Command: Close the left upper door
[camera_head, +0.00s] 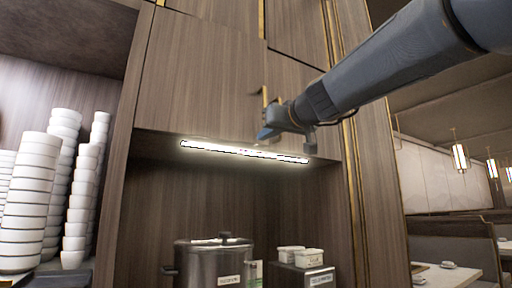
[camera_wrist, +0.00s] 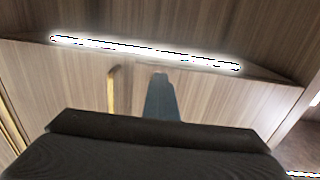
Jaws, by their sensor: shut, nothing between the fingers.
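The left upper door (camera_head: 200,75) is a brown wood-grain panel above the lit niche. It looks flush or nearly flush with the cabinet front; I cannot tell whether a small gap is left. A brass bar handle (camera_head: 264,97) stands near the seam between it and the right upper door (camera_head: 292,82). My gripper (camera_head: 265,135) is shut and empty, in front of the doors' lower edge just below the handle. In the wrist view, the shut fingers (camera_wrist: 160,82) point towards the light strip, with the handle (camera_wrist: 113,90) beside them on the left. Contact with the door cannot be told.
A glowing light strip (camera_head: 245,152) runs under the doors. Below, the niche holds a steel pot (camera_head: 215,262) and small white containers (camera_head: 308,257). Stacked white bowls (camera_head: 35,200) stand on the left. A dining area with a table (camera_head: 447,275) lies on the right.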

